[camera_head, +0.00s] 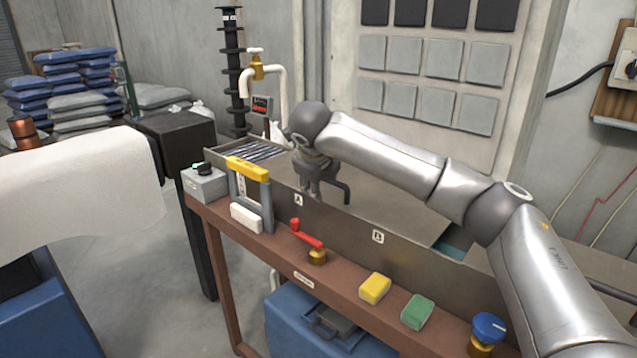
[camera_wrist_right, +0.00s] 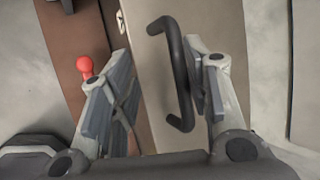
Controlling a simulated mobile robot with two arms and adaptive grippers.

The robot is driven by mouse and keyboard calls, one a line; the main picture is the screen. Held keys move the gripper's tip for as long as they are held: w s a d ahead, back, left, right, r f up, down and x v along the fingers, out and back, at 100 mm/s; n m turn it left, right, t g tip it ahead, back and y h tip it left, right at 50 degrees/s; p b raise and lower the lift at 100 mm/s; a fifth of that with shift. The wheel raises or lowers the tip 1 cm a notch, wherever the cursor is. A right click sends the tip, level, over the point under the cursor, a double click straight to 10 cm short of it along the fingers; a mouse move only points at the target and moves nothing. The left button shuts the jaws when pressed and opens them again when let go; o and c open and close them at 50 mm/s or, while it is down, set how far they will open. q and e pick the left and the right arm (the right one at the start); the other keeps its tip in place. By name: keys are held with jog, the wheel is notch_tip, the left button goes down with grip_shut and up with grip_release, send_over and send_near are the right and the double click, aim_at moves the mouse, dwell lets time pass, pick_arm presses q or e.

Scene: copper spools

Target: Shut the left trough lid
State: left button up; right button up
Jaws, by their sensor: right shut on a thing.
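The long grey trough (camera_head: 345,222) runs along the back of the brown bench, with two small letter labels on its front wall. A flat grey lid (camera_head: 385,185) covers much of its top. The left end is uncovered and shows bluish slats (camera_head: 258,151). A dark bar handle (camera_wrist_right: 178,75) stands on the lid in the right wrist view. The far part of the lid is hidden behind my right arm. My left gripper is out of view.
The bench edge (camera_head: 335,290) carries a yellow-topped frame (camera_head: 248,170), a red lever valve (camera_head: 307,235), yellow (camera_head: 375,289) and green (camera_head: 417,311) sponges and a blue knob (camera_head: 488,327). A tap (camera_head: 257,66) rises behind the left end.

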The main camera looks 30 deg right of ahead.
jog(key=v, duration=1.1)
jog(key=shift+s, duration=0.15)
jog(key=shift+a, duration=0.15)
